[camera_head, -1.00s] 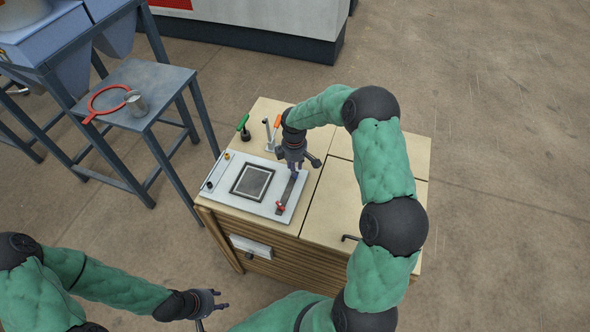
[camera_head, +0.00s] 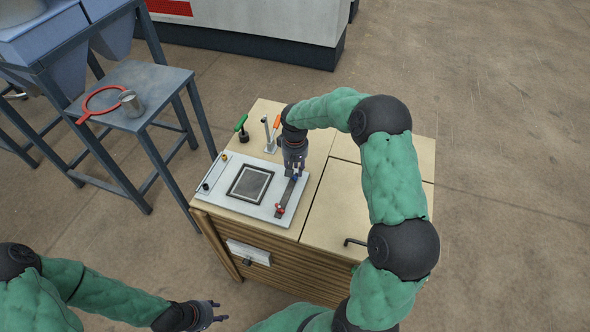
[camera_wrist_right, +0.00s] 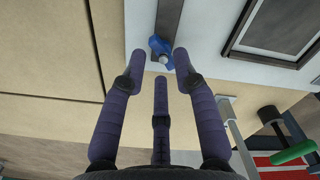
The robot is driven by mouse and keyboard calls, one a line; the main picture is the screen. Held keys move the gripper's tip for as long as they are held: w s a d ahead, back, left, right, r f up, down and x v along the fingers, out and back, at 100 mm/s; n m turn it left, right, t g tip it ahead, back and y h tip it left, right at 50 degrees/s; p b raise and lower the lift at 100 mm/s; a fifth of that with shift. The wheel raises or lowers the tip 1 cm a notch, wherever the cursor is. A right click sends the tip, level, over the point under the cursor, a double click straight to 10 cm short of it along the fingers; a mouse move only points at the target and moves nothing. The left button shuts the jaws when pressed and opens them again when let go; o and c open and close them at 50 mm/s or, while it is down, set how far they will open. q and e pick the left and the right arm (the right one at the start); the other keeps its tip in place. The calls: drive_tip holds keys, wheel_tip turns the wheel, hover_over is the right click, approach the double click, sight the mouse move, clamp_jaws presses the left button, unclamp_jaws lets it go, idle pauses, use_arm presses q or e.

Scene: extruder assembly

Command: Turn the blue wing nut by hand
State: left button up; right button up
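The blue wing nut (camera_wrist_right: 157,46) sits on a dark metal bar (camera_wrist_right: 169,18) on the white plate in the right wrist view. In the head view only a bit of blue (camera_head: 294,178) shows under my right gripper (camera_head: 293,174). The three fingers of my right gripper (camera_wrist_right: 160,60) are apart, with the outer tips on either side of the nut in the picture. Whether any finger touches the nut I cannot tell. My left gripper (camera_head: 217,311) is low in the head view, away from the cabinet, its fingers apart and empty.
The white plate (camera_head: 232,199) lies on the wooden cabinet and carries a square dark frame (camera_head: 250,184). A red wing nut (camera_head: 279,209) is at the bar's near end. Green (camera_head: 241,123) and orange (camera_head: 277,121) handled tools stand behind. A stool (camera_head: 150,78) holds a metal cup (camera_head: 132,103) and red ring.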

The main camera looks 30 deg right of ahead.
idle(0.3)
drive_tip(key=shift+f+b, duration=0.65)
drive_tip(key=shift+f, duration=0.35)
clamp_jaws()
drive_tip(key=n+p, duration=0.1)
drive_tip(key=n, duration=0.2)
drive_tip(key=shift+r+p, duration=0.1)
drive_tip(key=shift+p, duration=0.2)
drive_tip(key=shift+o, duration=0.4)
unclamp_jaws()
drive_tip(key=shift+w, duration=0.1)
drive_tip(key=shift+r+p, duration=1.8)
drive_tip(key=shift+r, duration=1.15)
